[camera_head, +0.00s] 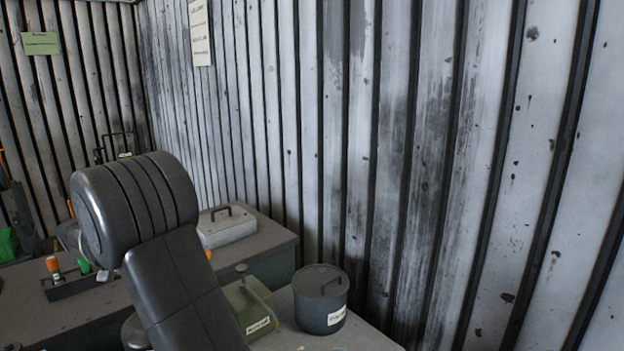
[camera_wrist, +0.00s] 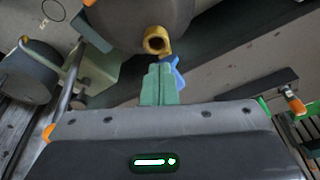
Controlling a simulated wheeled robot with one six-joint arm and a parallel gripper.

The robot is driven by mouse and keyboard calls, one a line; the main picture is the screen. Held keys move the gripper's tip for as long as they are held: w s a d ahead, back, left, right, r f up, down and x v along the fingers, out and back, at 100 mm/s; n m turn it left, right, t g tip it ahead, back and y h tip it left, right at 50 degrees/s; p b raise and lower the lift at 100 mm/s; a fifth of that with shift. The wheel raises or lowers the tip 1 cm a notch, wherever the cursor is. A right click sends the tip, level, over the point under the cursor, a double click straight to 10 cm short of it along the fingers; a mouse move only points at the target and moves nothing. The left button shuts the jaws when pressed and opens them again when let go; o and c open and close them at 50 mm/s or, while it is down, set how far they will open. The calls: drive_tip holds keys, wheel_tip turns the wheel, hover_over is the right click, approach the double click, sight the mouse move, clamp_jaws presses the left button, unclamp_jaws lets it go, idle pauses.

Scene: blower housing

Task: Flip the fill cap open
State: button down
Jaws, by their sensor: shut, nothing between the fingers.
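In the wrist view a brass-coloured round opening (camera_wrist: 157,40) sticks out from a large dark rounded body (camera_wrist: 125,18). A small blue piece (camera_wrist: 173,74) sits just below and right of it, partly behind my fingertips. It may be the fill cap; I cannot tell for certain. My gripper (camera_wrist: 160,70) has its pale green fingers closed together with nothing between them, their tips close to the blue piece and just below the brass opening. Whether they touch the blue piece is unclear. In the head view my arm hides the gripper and this spot.
A green box (camera_head: 248,307) and a dark lidded pot (camera_head: 320,298) stand on the bench beside my arm. A grey case with a handle (camera_head: 227,227) is farther back. A dark tray (camera_head: 85,285) with an orange-topped item lies left. A ribbed metal wall (camera_head: 400,150) closes the right side.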

drive_tip(key=f, duration=0.1)
drive_tip(key=w+f, duration=0.1)
drive_tip(key=f, duration=0.1)
drive_tip(key=shift+a+f+g, duration=0.15)
drive_tip(key=shift+f+g, duration=0.15)
drive_tip(key=shift+r, duration=0.15)
drive_tip(key=shift+r+p, duration=0.6)
drive_tip(key=shift+r, duration=0.1)
drive_tip(key=shift+s+p+v, duration=0.25)
drive_tip(key=shift+p+v, duration=0.4)
drive_tip(key=shift+v, duration=0.4)
drive_tip(key=shift+p+v, duration=1.25)
drive_tip(key=shift+v, duration=1.05)
drive_tip(key=shift+w, duration=0.3)
